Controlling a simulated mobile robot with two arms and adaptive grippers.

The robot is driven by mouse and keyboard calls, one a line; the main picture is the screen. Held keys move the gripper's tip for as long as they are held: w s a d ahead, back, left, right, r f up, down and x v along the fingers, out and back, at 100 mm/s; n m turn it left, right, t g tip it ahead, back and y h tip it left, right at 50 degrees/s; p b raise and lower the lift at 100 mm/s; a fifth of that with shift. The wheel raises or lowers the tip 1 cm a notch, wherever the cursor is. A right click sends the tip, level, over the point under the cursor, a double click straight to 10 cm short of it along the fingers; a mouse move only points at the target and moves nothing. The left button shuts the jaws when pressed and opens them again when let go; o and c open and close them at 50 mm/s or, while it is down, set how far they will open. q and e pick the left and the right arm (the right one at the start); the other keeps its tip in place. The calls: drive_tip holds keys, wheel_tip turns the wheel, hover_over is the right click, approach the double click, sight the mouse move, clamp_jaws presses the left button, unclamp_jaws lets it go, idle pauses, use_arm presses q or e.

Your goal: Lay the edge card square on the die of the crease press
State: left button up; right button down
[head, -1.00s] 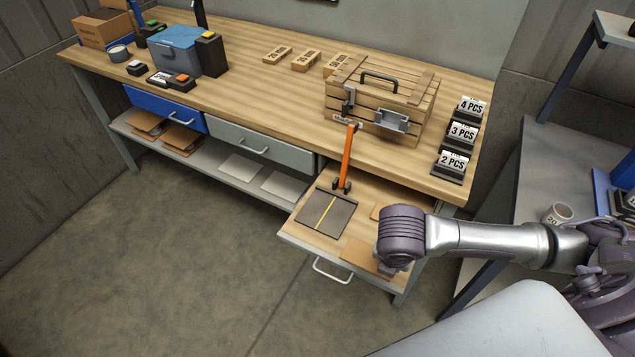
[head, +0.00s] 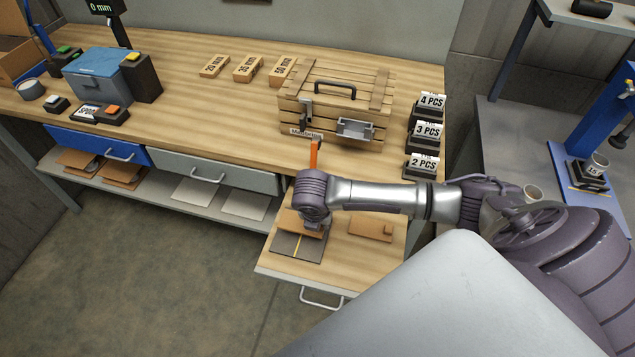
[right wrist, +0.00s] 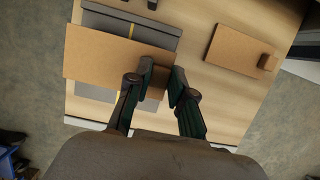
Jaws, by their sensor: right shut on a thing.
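The crease press has a dark grey die plate (head: 290,262) with a yellow line, on the pulled-out shelf of the bench. Its orange lever (head: 313,155) stands up behind my wrist. My right gripper (right wrist: 157,82) is shut on the edge card (right wrist: 105,58), a flat brown rectangle. In the right wrist view the card lies across the die and the yellow line, its long edges roughly parallel to the die's edges, its left end reaching past the die. I cannot tell whether it touches the die. My left gripper is not in view.
Another brown card (head: 370,229) with a small block lies on the shelf right of the press. A wooden crate (head: 335,105) stands on the bench behind. Number signs (head: 425,135) stand at its right. Floor in front of the shelf is clear.

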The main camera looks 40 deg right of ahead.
drive_tip(key=shift+w+f, duration=0.1)
drive_tip(key=shift+w, duration=0.1)
drive_tip(key=shift+f+p, duration=0.3)
drive_tip(key=shift+f, duration=1.7)
drive_tip(key=shift+s, duration=0.1)
drive_tip(key=c, duration=1)
unclamp_jaws()
drive_tip(key=shift+f, duration=0.1)
drive_tip(key=v, duration=1.2)
